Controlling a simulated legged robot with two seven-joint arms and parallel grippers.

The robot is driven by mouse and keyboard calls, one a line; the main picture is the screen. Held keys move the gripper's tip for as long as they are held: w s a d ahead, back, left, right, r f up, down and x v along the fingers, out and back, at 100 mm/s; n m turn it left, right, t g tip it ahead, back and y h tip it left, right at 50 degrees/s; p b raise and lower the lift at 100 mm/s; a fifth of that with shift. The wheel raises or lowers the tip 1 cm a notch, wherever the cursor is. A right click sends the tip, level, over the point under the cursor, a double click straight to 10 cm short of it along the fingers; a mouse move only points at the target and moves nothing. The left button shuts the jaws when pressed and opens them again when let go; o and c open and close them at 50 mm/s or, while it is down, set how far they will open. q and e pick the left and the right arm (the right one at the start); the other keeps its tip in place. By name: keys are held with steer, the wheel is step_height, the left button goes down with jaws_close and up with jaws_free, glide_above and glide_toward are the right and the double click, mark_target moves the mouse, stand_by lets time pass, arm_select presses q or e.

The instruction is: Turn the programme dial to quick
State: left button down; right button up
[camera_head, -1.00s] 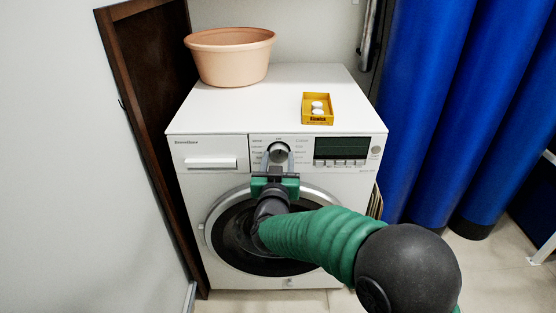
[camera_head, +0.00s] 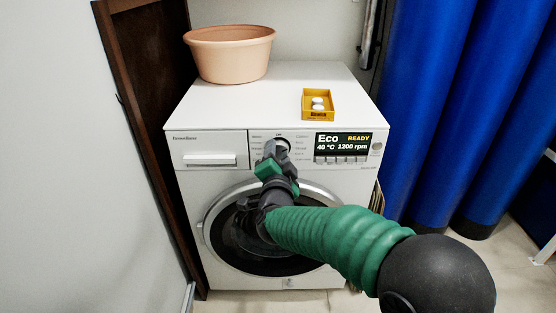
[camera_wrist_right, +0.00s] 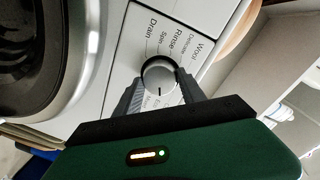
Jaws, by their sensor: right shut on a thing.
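The programme dial (camera_head: 279,145) is a round silver knob on the front panel of the white washing machine (camera_head: 240,105). My right gripper (camera_head: 275,151) covers part of it in the head view and is turned at an angle. In the right wrist view the dial (camera_wrist_right: 158,76) sits between the two fingers of my right gripper (camera_wrist_right: 160,88), which are shut on it. The display (camera_head: 343,143) reads Eco, READY, 40 °C, 1200 rpm. My left gripper is not in view.
A terracotta pot (camera_head: 230,55) and a yellow box (camera_head: 318,104) with white tablets stand on the machine's top. A detergent drawer (camera_head: 209,160) is left of the dial.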

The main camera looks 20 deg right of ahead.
steer(key=m+b, duration=0.2)
steer(key=f+m+b, duration=0.1)
steer(key=m+b, duration=0.1)
steer(key=m, duration=0.1)
steer(key=shift+y, duration=0.4)
steer(key=m+b, duration=0.4)
steer(key=shift+r+m+b, duration=0.15)
steer(key=shift+m+b, duration=0.15)
steer(key=shift+m, duration=0.3)
steer(key=o, duration=1.4)
steer(key=shift+d, duration=0.1)
steer(key=shift+c, duration=0.2)
steer(key=shift+r, duration=0.1)
steer(key=shift+r, duration=0.15)
